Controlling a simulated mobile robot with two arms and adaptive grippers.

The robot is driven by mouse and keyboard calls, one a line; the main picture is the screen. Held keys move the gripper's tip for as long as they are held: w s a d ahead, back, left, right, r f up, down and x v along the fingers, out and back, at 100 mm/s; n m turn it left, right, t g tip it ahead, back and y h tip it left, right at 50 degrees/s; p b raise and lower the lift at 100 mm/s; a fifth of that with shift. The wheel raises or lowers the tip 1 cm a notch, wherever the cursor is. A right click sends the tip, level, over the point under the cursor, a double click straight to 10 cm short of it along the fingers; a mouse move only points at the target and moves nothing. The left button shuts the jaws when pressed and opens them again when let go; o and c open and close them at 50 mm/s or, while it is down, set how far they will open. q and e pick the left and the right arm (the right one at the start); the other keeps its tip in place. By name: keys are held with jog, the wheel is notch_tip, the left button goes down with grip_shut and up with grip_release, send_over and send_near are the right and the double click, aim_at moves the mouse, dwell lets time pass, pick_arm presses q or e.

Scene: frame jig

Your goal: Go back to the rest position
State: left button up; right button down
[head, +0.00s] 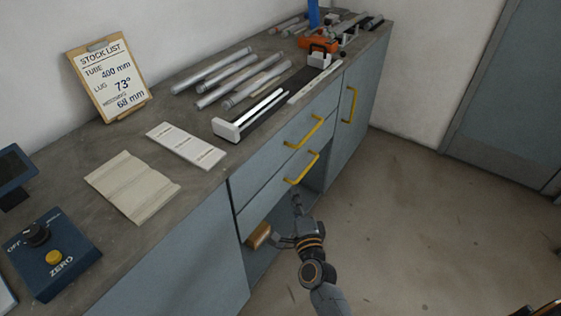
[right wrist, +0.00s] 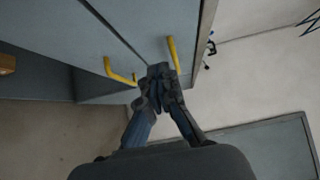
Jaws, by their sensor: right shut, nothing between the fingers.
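My right gripper (head: 297,203) is in front of the cabinet, below the lower drawer's yellow handle (head: 303,168). In the right wrist view its fingers (right wrist: 158,72) are together and empty. They appear between two yellow handles in that picture; whether they touch anything is not clear. The left gripper is not in view.
The cabinet's worktop (head: 170,108) carries several metal tubes (head: 225,70), a stock list clipboard (head: 107,80), a white-ended jig (head: 250,115) and a blue control box (head: 52,252). A wooden piece (head: 259,236) sticks out at an opening beside my gripper. Floor (head: 430,220) to the right is clear.

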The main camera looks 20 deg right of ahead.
jog(key=s+a+f+n+g+y, duration=0.1)
jog(key=s+f+n+g, duration=0.4)
jog(key=f, duration=0.6)
jog(key=s+a+f+n+g+y, duration=0.1)
jog(key=s+f+n, duration=0.3)
jog(key=s+f, duration=0.45)
jog(key=s+a+f+n+g+y, duration=0.1)
jog(key=s+f+n+g, duration=0.3)
jog(key=f, duration=0.9)
jog(key=s+d+f+n+g, duration=0.2)
jog(key=s+f, duration=0.2)
jog(key=s, duration=0.6)
jog(key=s+d+f+n+g+h, duration=0.1)
jog(key=s+d+f+n+g, duration=0.1)
jog(key=s, duration=0.8)
jog(key=s+d+f+n+g, duration=0.3)
jog(key=s+f, duration=0.4)
jog(key=s, duration=0.3)
jog(key=shift+d+n, duration=0.55)
jog(key=shift+n, duration=0.15)
jog(key=shift+f, duration=0.1)
